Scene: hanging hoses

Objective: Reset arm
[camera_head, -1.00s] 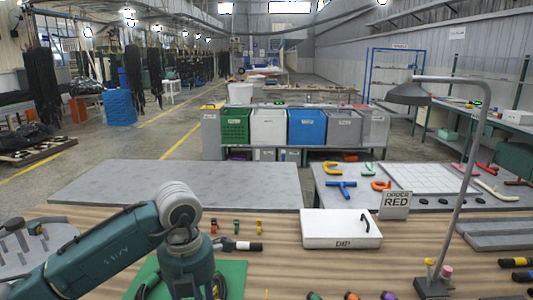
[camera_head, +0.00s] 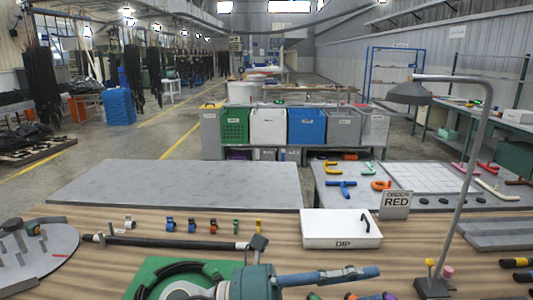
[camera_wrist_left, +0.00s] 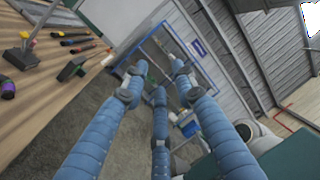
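My left gripper (camera_head: 330,276) shows at the bottom of the head view, with blue fingers pointing right above the front of the wooden bench (camera_head: 420,262). In the left wrist view its blue fingers (camera_wrist_left: 157,84) are spread, with nothing between them. My right gripper is in neither view. A long black hose (camera_head: 175,242) lies across the bench behind the left arm. The left arm hides part of a green mat (camera_head: 150,275) with a coiled black hose.
A white DIP box (camera_head: 341,229) and an ORDER RED sign (camera_head: 395,204) stand behind the gripper. A desk lamp (camera_head: 460,190) rises at the right. Small coloured clips (camera_head: 214,226) stand in a row. A round grey plate (camera_head: 40,255) lies at the left.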

